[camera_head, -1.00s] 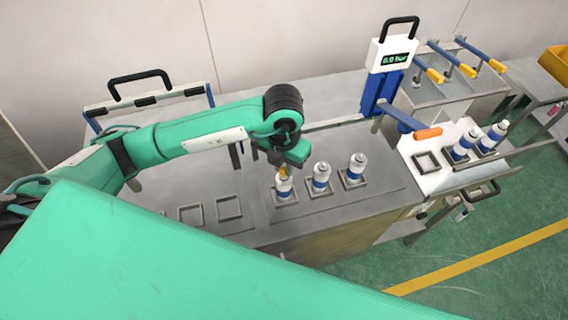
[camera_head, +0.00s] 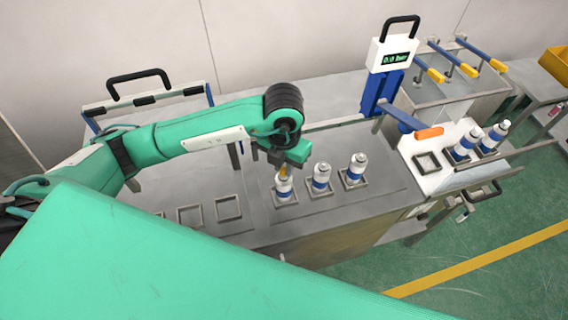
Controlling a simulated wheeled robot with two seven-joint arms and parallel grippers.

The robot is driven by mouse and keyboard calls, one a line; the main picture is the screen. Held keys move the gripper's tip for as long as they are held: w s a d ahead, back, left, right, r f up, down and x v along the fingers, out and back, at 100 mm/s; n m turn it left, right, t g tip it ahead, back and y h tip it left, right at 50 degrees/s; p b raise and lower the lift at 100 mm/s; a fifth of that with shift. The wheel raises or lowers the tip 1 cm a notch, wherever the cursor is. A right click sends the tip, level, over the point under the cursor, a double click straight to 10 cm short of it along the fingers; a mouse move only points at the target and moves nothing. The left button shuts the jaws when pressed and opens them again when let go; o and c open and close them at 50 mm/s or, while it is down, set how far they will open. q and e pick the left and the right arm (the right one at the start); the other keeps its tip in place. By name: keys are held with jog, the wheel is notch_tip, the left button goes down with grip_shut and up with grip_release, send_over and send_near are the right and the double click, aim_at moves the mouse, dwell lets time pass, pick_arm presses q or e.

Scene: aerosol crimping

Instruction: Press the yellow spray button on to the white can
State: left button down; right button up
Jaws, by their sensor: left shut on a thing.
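My left gripper (camera_head: 284,165) is shut on the small yellow spray button (camera_head: 283,171), right above the leftmost white can. The gripper partly hides the button. My right gripper is not in view.
Two more white cans (camera_head: 321,178) (camera_head: 356,170) stand in holders to the right. Empty square holders (camera_head: 229,208) lie to the left. A blue press with an orange-ended lever (camera_head: 428,133) and further cans (camera_head: 466,143) stand at the right.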

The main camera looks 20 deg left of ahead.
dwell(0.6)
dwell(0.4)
pick_arm(q)
jog(key=c, duration=0.7)
grip_release()
jog(key=shift+r, duration=0.15)
